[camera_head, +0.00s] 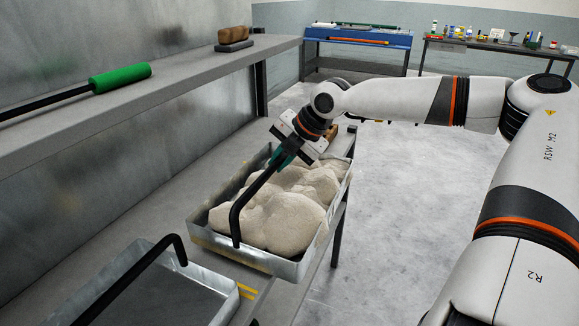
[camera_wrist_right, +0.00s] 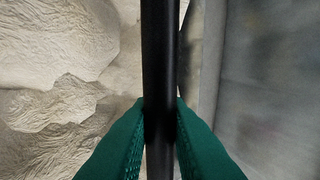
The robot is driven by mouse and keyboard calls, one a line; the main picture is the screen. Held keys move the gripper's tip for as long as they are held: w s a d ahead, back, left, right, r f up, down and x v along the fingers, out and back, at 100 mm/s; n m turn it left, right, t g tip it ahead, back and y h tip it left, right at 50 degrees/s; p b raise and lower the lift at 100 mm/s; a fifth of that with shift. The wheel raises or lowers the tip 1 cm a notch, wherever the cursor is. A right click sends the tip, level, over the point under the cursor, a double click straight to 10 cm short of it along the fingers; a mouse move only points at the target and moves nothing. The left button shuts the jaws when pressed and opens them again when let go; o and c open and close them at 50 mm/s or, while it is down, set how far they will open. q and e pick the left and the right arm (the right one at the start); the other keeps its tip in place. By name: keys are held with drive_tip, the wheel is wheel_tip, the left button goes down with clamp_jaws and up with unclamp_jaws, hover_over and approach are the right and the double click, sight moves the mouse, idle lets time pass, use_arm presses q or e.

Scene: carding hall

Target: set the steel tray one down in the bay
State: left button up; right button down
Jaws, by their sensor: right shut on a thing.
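A steel tray (camera_head: 273,262) filled with pale, lumpy fibre (camera_head: 280,222) is at the middle of the grey bench in the head view. A black bar handle (camera_head: 236,222) arches over it. My right gripper (camera_head: 285,158) is shut on this handle toward its far end. In the right wrist view the green fingers (camera_wrist_right: 160,140) press the black handle (camera_wrist_right: 160,60) from both sides, with the fibre to the left. I cannot tell whether the tray touches the bench. Yellow marks (camera_head: 246,290) show on the bench by its near end. My left gripper is not in view.
A second steel tray (camera_head: 232,303), with a black handle and an empty-looking floor, is at the lower left. A shelf (camera_head: 190,82) over the bench holds a green-gripped rod (camera_head: 120,77) and a brown-topped brush (camera_head: 235,35). Farther tables stand behind; the floor at right is clear.

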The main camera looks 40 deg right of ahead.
drive_tip(key=shift+w+a+f+b, duration=0.2)
drive_tip(key=shift+w+a+f, duration=0.5)
drive_tip(key=shift+w, duration=0.85)
drive_tip(key=shift+w+a+f+b, duration=0.25)
drive_tip(key=shift+w+a+f, duration=0.4)
drive_tip(key=shift+w, duration=0.85)
drive_tip(key=shift+w+a+f+b, duration=0.2)
drive_tip(key=shift+w+a+f, duration=0.5)
drive_tip(key=shift+w, duration=0.85)
drive_tip(key=shift+d, duration=0.1)
drive_tip(key=c, duration=1.3)
unclamp_jaws()
drive_tip(key=shift+s, duration=0.1)
drive_tip(key=shift+f, duration=0.15)
